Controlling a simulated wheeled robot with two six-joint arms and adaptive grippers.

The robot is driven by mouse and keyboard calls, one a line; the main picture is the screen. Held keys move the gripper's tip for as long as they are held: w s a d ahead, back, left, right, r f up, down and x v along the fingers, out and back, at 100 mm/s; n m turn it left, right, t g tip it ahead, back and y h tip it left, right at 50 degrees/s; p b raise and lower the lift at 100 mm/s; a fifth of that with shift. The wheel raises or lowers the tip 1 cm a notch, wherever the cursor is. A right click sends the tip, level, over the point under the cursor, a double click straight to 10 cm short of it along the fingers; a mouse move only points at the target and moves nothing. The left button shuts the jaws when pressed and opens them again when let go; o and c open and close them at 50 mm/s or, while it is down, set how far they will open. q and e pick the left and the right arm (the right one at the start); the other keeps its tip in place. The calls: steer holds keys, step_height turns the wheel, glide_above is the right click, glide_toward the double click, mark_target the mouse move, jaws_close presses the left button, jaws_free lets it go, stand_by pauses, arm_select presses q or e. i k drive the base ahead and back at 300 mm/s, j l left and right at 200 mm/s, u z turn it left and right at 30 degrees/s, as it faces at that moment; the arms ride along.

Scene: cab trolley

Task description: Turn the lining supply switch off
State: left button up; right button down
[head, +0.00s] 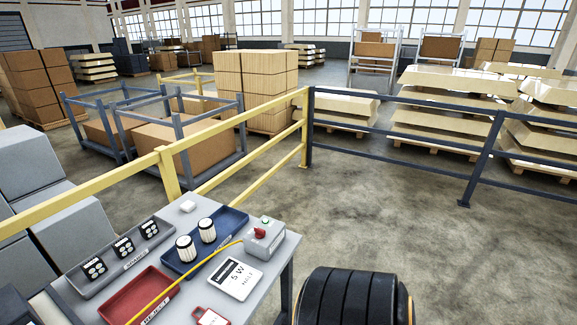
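A small grey box (264,241) with a red knob (260,233) and a green lamp or button (266,222) stands at the right rear corner of the grey table (285,258). It looks like the lining supply switch, but I cannot read a label on it. The knob's exact setting is too small to tell. A yellow cable (195,275) runs from the box to the lower left across the table. Neither of my grippers is in view.
The table holds a blue tray (183,262) with two white-and-black cylinders, a grey tray (107,278) with small dark parts, a red tray (125,303) and a white card (233,279). A black ribbed round object (352,297) stands to the right. A yellow rail (110,180) runs behind.

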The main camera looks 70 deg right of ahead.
mark_target(260, 233)
steer(key=z, duration=1.95)
